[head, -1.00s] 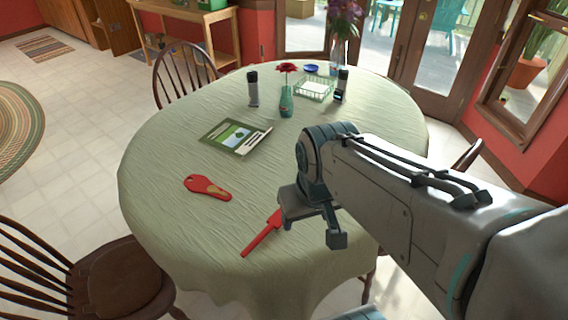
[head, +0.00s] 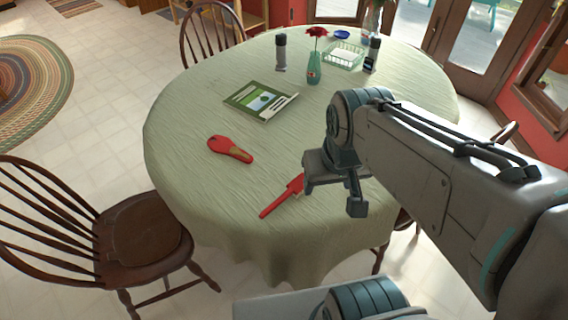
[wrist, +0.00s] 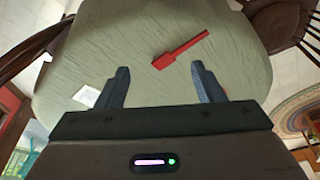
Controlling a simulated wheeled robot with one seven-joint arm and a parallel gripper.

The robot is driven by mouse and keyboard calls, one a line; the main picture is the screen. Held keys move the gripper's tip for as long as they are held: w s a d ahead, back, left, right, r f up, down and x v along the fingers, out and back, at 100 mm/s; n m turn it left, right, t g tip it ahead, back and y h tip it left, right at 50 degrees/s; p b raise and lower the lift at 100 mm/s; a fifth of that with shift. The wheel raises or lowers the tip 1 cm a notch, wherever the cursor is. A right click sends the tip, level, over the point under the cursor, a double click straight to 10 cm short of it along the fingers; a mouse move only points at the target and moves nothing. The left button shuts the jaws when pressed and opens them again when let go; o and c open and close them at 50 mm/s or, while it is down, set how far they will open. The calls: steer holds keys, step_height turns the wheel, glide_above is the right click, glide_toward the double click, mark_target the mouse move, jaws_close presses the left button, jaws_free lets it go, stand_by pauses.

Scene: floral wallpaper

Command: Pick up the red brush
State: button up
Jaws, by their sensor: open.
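The red brush (head: 280,198) lies on the green tablecloth near the table's front edge. It is long and thin, with a wider end partly hidden behind my gripper (head: 332,192) in the head view. In the wrist view the whole brush (wrist: 182,48) shows lying at a slant, its wider end near the gap between my fingertips (wrist: 160,70). My gripper is open and empty, above the table beside the brush. I cannot tell its exact height above the cloth.
A red flat tool with a tan patch (head: 230,149) lies left of the brush. A green booklet (head: 260,101), a vase with a red flower (head: 314,68), a basket (head: 343,56) and dark cylinders stand farther back. A wooden chair (head: 140,235) stands at the left.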

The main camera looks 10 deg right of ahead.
stand_by(0.3)
steer(key=c, duration=0.3)
steer(key=n+g+b, duration=0.3)
steer(key=n+b, duration=0.4)
steer(key=n, duration=1.8)
glide_above(289, 190)
step_height(289, 190, down, 14)
steer(key=f, duration=0.1)
steer(key=shift+c, duration=0.2)
step_height(289, 190, down, 8)
steer(key=shift+s+d+r, duration=0.1)
steer(key=shift+d, duration=0.05)
steer(key=shift+f, duration=2.6)
